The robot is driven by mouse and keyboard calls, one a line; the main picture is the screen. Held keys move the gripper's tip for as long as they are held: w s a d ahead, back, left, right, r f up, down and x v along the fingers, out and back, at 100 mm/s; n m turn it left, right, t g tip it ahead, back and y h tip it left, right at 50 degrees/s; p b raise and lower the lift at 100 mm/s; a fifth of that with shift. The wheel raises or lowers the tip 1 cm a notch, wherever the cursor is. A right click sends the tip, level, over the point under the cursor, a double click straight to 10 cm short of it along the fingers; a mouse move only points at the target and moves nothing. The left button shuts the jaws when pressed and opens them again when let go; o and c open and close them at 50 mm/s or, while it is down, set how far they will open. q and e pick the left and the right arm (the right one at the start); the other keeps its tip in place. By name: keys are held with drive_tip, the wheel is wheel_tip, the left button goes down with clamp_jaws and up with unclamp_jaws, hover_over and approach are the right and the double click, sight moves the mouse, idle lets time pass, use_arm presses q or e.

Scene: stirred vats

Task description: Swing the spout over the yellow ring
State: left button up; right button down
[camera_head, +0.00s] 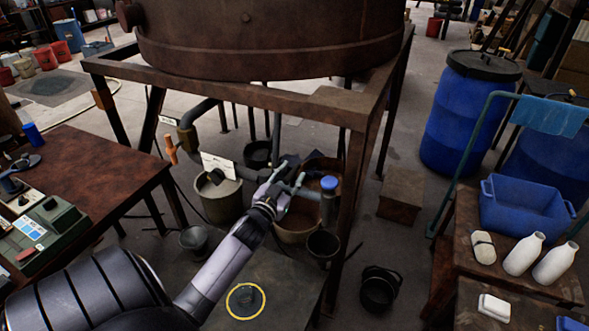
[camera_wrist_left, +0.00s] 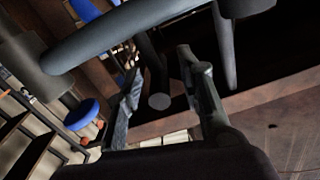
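The spout (camera_head: 327,207) is a dark grey pipe under the big rusty vat, with a blue round cap on its elbow. In the left wrist view its arm (camera_wrist_left: 130,32) crosses the top left, with the blue cap (camera_wrist_left: 82,113) below it. My left gripper (camera_head: 288,179) is beside the spout, left of the cap. In the left wrist view its two fingers (camera_wrist_left: 160,62) stand apart with the pipe just past their tips; I cannot tell if they touch it. The yellow ring (camera_head: 246,301) lies on a dark flat top, nearer me than the spout. My right gripper is out of view.
The rusty vat (camera_head: 270,35) stands on a steel frame whose near leg (camera_head: 350,205) is right of the spout. Buckets stand below, including a black one (camera_head: 379,289). A bench (camera_head: 100,165) is at left; a table with a blue tub (camera_head: 520,208) is at right.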

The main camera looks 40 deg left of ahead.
use_arm(q)
drive_tip(key=shift+x, duration=1.4)
drive_tip(key=shift+c, duration=0.2)
clamp_jaws()
